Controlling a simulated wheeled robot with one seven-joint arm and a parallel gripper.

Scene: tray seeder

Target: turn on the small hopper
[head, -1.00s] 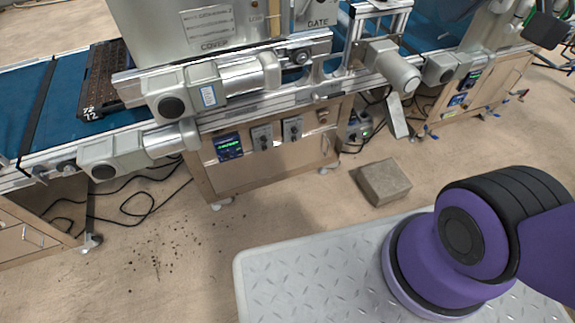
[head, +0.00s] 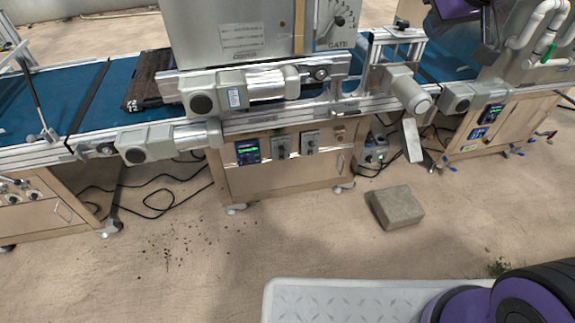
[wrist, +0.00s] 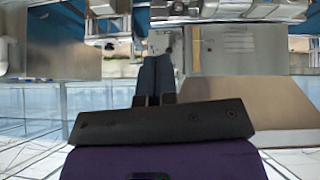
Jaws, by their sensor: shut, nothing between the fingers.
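A large grey metal hopper box (head: 215,15) stands over the blue conveyor, with a label sheet and a gate dial (head: 338,20). Below it, a wooden cabinet front (head: 285,180) carries a lit display (head: 248,151) and two grey switch boxes (head: 280,147). Which unit is the small hopper I cannot tell. My gripper shows at the upper right in the head view (head: 490,40), partly cut off. In the wrist view its fingers (wrist: 155,82) are together and empty, pointing towards a grey panel (wrist: 230,50), apart from it as far as I can tell.
A dark seed tray (head: 145,78) lies on the conveyor (head: 40,105). A second cabinet (head: 505,135) with a display stands right. A concrete block (head: 395,207) and loose cables (head: 150,200) lie on the floor. Open floor lies in front of the cabinets.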

